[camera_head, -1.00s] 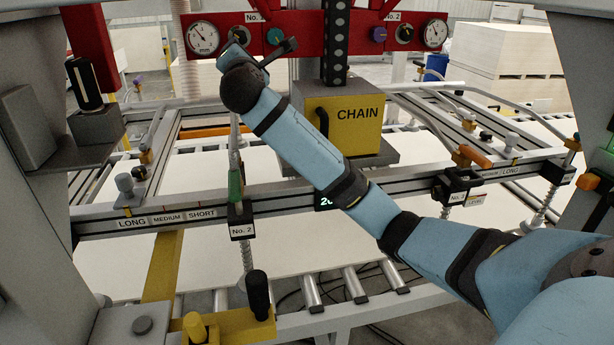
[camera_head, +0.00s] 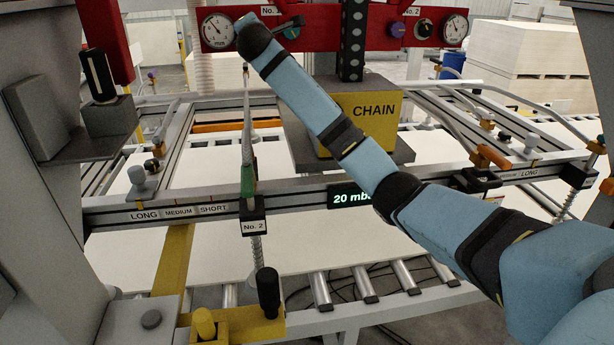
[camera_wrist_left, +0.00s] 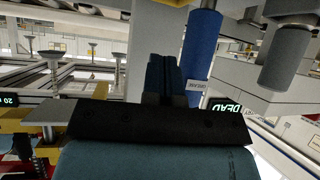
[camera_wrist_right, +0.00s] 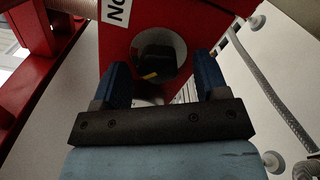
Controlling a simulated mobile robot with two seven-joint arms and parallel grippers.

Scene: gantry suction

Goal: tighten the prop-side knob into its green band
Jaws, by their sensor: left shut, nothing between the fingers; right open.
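A round black knob with a yellow mark (camera_wrist_right: 158,60) sits in a pale disc on the red panel in the right wrist view. My right gripper (camera_wrist_right: 162,80) is open in front of it, one blue finger on each side; contact cannot be told. In the head view my right wrist hides this part of the red panel (camera_head: 335,36), between the No. 1 gauge (camera_head: 218,31) and a teal knob (camera_head: 290,31). No green band is readable on the gauge or knob. My left gripper (camera_wrist_left: 163,72) is shut and empty, seen only in the left wrist view.
A purple knob (camera_head: 398,30), a black knob (camera_head: 424,29) and the No. 2 gauge (camera_head: 455,28) are further right on the panel. The yellow CHAIN box (camera_head: 375,112) hangs below. A blue cylinder (camera_wrist_left: 201,50) stands beside my left gripper.

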